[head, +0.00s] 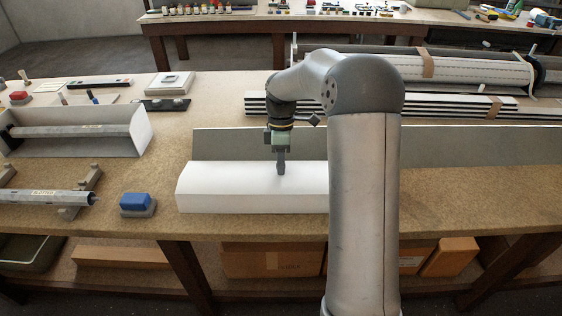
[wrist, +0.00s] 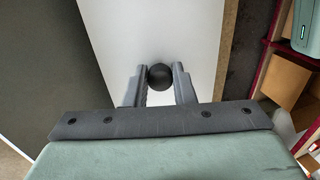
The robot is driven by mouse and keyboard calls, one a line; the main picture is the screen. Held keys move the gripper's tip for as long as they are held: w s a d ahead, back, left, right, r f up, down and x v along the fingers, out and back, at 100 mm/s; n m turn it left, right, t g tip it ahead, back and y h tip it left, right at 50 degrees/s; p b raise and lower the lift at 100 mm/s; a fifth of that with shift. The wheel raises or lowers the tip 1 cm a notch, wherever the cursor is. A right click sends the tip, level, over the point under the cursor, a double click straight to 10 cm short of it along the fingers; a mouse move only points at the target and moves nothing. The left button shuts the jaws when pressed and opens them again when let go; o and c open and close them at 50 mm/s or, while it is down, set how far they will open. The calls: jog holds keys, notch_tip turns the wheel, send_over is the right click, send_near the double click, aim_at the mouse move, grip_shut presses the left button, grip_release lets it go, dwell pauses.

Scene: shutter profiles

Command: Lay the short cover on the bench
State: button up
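The short cover (head: 235,187) is a white, angled sheet with a sloped top and an upright front. It lies level in front of a long grey upright panel (head: 470,150). My gripper (head: 281,170) points straight down at its top. In the wrist view, a round black knob (wrist: 161,77) on the white cover (wrist: 155,35) sits between my two fingertips (wrist: 160,78). The fingers appear to touch it on both sides. The right end of the cover is hidden behind my arm. The bench (head: 160,205) shows along the cover's front and left.
A blue block on a grey base (head: 138,204) stands close left of the cover. An open grey housing with a shaft (head: 75,135) lies further left. Dark-and-white striped profiles (head: 450,105) lie behind the panel. Bare bench shows at the right (head: 480,190).

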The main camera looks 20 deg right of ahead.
jog(key=o, duration=0.4)
jog(key=shift+o, duration=0.2)
jog(key=shift+r, duration=0.1)
jog(key=v, duration=1.7)
jog(key=shift+a+r, duration=0.1)
jog(key=shift+r, duration=0.05)
jog(key=s+a+f+m+t+h, duration=0.15)
jog(key=s+a+m, duration=0.5)
jog(key=s, duration=0.65)
jog(key=s+a+f+m+t, duration=0.1)
jog(key=s+f+m, duration=0.2)
jog(key=s, duration=0.6)
jog(key=s+a+f+m, duration=0.2)
jog(key=s+f+m, duration=0.2)
jog(key=s+f, duration=0.4)
jog(key=shift+s+f+t, duration=0.3)
jog(key=shift+s+t, duration=0.05)
jog(key=shift+s, duration=0.6)
